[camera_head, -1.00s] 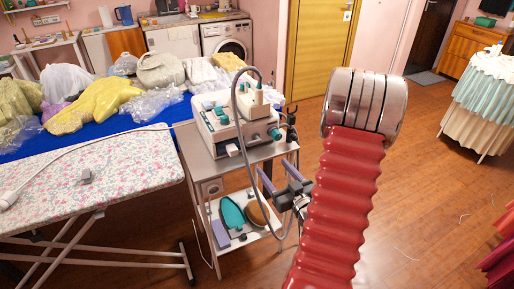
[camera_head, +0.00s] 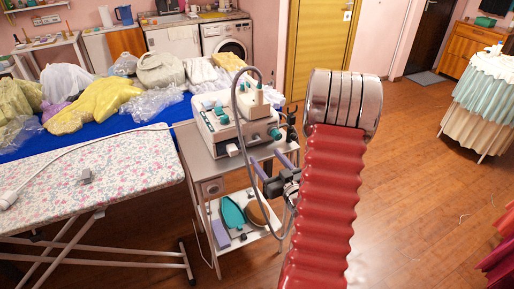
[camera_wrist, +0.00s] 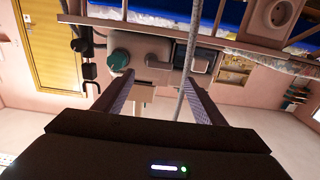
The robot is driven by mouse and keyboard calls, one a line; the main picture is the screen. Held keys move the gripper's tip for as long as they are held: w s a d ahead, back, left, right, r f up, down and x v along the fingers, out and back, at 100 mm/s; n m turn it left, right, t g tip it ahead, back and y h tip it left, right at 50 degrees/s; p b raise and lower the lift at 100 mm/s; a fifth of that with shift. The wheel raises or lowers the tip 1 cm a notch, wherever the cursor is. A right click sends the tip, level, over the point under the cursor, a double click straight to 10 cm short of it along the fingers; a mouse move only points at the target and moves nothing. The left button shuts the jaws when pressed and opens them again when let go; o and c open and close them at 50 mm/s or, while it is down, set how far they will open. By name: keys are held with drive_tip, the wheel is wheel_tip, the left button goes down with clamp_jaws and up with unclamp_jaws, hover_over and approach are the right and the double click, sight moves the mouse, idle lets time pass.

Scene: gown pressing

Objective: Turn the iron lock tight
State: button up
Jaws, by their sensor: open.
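The steam iron station (camera_head: 228,122) is a white machine with teal knobs on the top shelf of a trolley. A teal knob (camera_head: 274,133) is on its right end. In the wrist view a teal knob (camera_wrist: 119,61) is on the pale machine face, near the left fingertip. I cannot tell for sure which part is the iron lock. My gripper (camera_head: 265,154) has purple fingers, open and empty, just below and in front of the station's right end. In the wrist view my gripper (camera_wrist: 158,78) has its fingers spread, with the grey hose (camera_wrist: 189,50) crossing the view by the right finger.
The trolley (camera_head: 207,163) has a lower shelf holding a teal iron-shaped piece (camera_head: 232,212). A grey hose loops over the station near my gripper. The floral ironing board (camera_head: 110,165) stands at left. The wooden floor (camera_head: 420,190) at right is largely clear.

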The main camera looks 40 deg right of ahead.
sight(255, 143)
drive_tip(key=x, duration=0.8)
